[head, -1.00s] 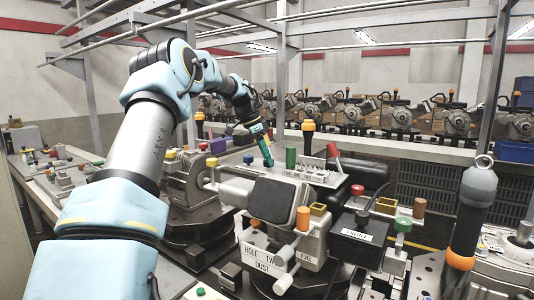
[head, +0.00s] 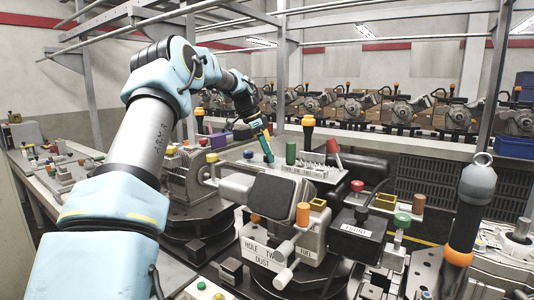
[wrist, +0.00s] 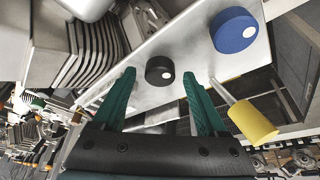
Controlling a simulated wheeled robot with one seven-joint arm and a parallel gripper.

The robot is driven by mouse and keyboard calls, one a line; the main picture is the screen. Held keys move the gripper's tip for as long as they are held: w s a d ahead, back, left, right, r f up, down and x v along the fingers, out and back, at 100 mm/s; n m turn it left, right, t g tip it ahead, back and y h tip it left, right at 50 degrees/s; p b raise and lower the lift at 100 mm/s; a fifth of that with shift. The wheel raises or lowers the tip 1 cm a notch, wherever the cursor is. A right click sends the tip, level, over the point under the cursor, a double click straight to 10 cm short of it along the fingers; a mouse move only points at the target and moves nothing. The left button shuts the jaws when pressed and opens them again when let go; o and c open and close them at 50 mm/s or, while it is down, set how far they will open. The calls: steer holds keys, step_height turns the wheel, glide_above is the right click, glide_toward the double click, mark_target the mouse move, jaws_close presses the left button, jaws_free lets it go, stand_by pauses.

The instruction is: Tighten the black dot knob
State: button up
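Nothing is held. In the head view my gripper (head: 267,147) is behind the fixture's flat top, by a green cylinder (head: 291,152). The black knob is not visible there.
A larger blue knob (wrist: 234,30) with a white dot is right of the black one. A yellow cylinder (wrist: 253,121) on a rod sticks out beside the right finger. Grey ribbed metal (wrist: 95,50) lies left. A labelled fixture with an orange cylinder (head: 303,213) stands in front.

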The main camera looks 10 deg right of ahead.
steer(key=b+v, duration=0.2)
steer(key=v, duration=0.8)
steer(key=shift+r, duration=0.4)
steer(key=shift+s+a, duration=0.1)
steer(key=shift+a, duration=0.05)
